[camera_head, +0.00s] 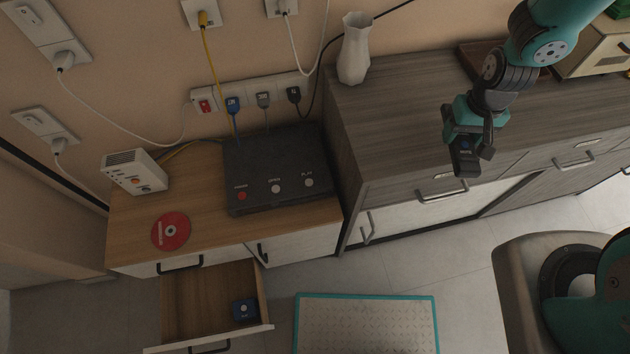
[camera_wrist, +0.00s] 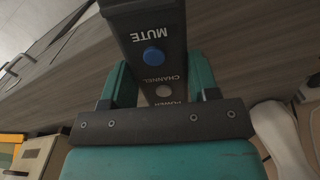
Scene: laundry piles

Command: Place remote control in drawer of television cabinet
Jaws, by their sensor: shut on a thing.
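My gripper (camera_head: 464,141) is shut on a dark remote control (camera_head: 466,162). It holds the remote above the front edge of the grey cabinet. In the wrist view the remote (camera_wrist: 150,30) sits between the fingers, with a blue button and the words MUTE, CHANNEL and POWER. The wooden television cabinet (camera_head: 208,222) stands to the left, well apart from my gripper. Its drawer (camera_head: 180,310) at the lower front is pulled open. A small blue box-like object (camera_head: 245,309) lies in the drawer's right side.
A black player box (camera_head: 270,165), a red disc (camera_head: 171,231) and a white device (camera_head: 135,171) stand on the wooden cabinet. A white vase (camera_head: 354,48) stands on the grey cabinet (camera_head: 400,95). A teal-edged mat (camera_head: 366,322) lies on the floor.

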